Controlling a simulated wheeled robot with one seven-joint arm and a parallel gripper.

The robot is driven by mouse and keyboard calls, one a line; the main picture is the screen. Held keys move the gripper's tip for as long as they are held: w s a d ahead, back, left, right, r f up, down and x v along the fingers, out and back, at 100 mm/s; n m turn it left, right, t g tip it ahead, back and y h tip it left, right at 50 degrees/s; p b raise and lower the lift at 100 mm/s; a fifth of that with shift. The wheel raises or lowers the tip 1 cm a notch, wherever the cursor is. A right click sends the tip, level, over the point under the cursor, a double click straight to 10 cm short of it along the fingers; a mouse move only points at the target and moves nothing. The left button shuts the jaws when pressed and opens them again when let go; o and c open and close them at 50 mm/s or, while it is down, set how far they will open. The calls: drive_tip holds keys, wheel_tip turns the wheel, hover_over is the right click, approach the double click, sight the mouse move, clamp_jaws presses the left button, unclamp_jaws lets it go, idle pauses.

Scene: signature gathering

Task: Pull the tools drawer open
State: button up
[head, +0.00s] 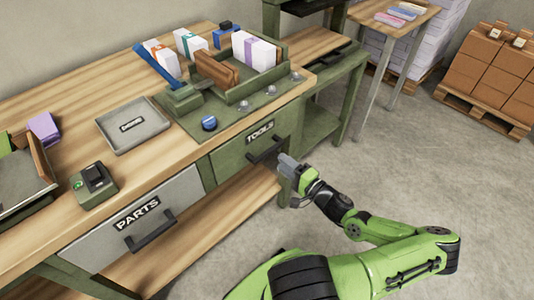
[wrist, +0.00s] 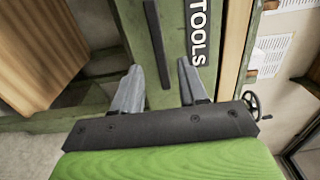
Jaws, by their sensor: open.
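The tools drawer (head: 240,152) is a green front under the wooden bench top, with a black label reading TOOLS. It looks closed, flush with the bench. Its dark bar handle (head: 268,150) sticks out below the label. My gripper (head: 283,165) is at the right end of the handle in the head view, in front of the drawer. In the wrist view my gripper (wrist: 160,88) is open, with its two grey fingers apart and the dark handle bar (wrist: 157,45) running between them near the tips. I cannot tell whether the fingers touch the handle. The drawer front (wrist: 180,45) fills the area behind.
A grey drawer labelled PARTS (head: 120,230) is to the left, closed. The floor (head: 420,170) to the right is clear.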

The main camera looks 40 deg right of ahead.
sight(271, 153)
drive_tip(key=w+b, duration=0.1)
drive_tip(key=w, duration=0.6)
drive_tip(key=shift+w, duration=0.35)
clamp_jaws()
